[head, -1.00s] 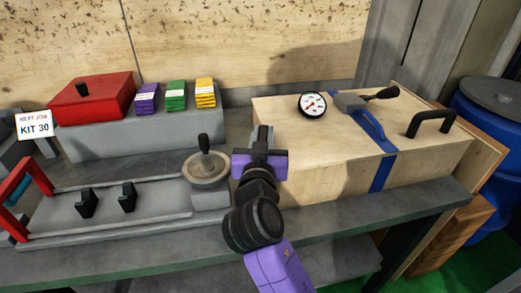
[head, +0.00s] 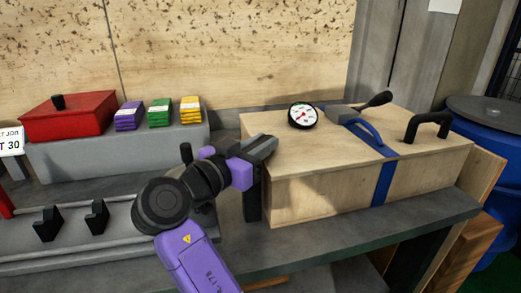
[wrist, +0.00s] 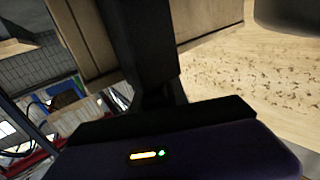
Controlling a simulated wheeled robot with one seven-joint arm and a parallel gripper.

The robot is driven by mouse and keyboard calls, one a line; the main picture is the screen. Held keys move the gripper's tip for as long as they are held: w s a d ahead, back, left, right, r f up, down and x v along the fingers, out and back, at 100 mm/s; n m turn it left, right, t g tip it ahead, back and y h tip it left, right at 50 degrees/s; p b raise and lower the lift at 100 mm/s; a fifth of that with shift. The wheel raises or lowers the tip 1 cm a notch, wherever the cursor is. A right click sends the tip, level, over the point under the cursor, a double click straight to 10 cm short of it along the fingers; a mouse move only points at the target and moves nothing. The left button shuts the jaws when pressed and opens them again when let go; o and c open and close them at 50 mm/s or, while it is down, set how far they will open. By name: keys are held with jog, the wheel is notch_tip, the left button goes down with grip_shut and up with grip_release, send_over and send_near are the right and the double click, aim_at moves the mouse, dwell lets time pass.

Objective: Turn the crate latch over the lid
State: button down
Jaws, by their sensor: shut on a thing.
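The wooden crate (head: 330,195) stands on the bench at the right, its lid (head: 285,150) shut. My gripper (head: 262,150) is at the crate's left end, around the height of the lid's edge. Its jaws are shut on a dark grey piece there, which looks like the latch; the jaws and dark parts overlap, so its outline is unclear. A dark upright piece (head: 251,203) shows below, beside the crate's left end; I cannot tell whether it belongs to the latch or the gripper. In the wrist view, dark parts (wrist: 145,45) stand against the crate's wood (wrist: 210,20) and hide the grip.
On the lid are a dial gauge (head: 302,115), a blue strap (head: 383,180) with a black-ended lever (head: 374,100), and a black handle (head: 428,125). A red box (head: 68,118) and coloured packs (head: 159,112) stand left. A blue barrel (head: 490,140) stands right.

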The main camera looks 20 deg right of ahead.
dwell(0.5)
jog(key=c, duration=1.3)
grip_release()
jog(key=shift+v, duration=3.95)
